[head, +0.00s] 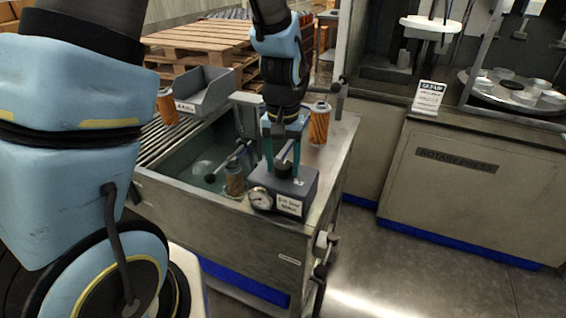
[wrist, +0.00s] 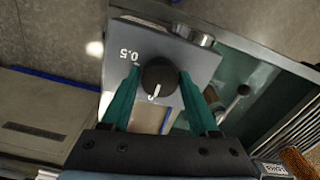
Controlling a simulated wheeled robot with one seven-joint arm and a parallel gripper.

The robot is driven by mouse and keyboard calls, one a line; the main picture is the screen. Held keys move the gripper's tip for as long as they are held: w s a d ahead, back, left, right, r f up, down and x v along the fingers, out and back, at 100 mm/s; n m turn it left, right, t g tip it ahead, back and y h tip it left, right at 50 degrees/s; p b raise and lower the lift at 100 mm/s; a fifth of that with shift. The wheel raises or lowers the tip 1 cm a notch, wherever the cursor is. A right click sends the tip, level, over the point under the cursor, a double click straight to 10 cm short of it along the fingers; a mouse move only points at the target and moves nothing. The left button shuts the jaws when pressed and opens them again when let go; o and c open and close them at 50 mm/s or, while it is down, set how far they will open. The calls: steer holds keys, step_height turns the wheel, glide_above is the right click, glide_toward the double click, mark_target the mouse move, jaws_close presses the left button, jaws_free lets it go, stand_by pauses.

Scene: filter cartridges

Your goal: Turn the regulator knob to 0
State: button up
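The regulator is a grey box (head: 300,185) with a round black knob (head: 284,170) on top, at the bench's front corner. In the wrist view the knob (wrist: 159,74) shows a white pointer line aimed down and slightly left, away from an upside-down "0.5" marking (wrist: 130,55) at upper left. Other scale markings are hidden or unreadable. My gripper (head: 283,160) points down over the knob. In the wrist view its teal fingers (wrist: 160,80) stand one on each side of the knob, apparently with narrow gaps.
A pressure gauge (head: 260,198) is on the box's front beside a label. A filter cartridge (head: 234,180) stands left of the box, and another (head: 319,123) stands behind it. A sunken basin (head: 205,165) and a lever lie to the left. The floor at right is clear.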

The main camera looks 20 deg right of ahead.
mark_target(283, 164)
steer(key=o, duration=0.3)
step_height(283, 164, up, 11)
steer(key=shift+f+b, duration=0.1)
steer(key=shift+b, duration=0.75)
steer(key=a+f+n, duration=0.1)
steer(key=a, duration=0.7)
steer(key=w+a+f+n+t, duration=0.1)
steer(key=a+f+n, duration=0.1)
steer(key=a, duration=0.6)
steer(key=a+f+n, duration=0.2)
steer(key=a, duration=0.7)
steer(key=shift+w+t, duration=0.2)
steer(key=shift+t, duration=0.1)
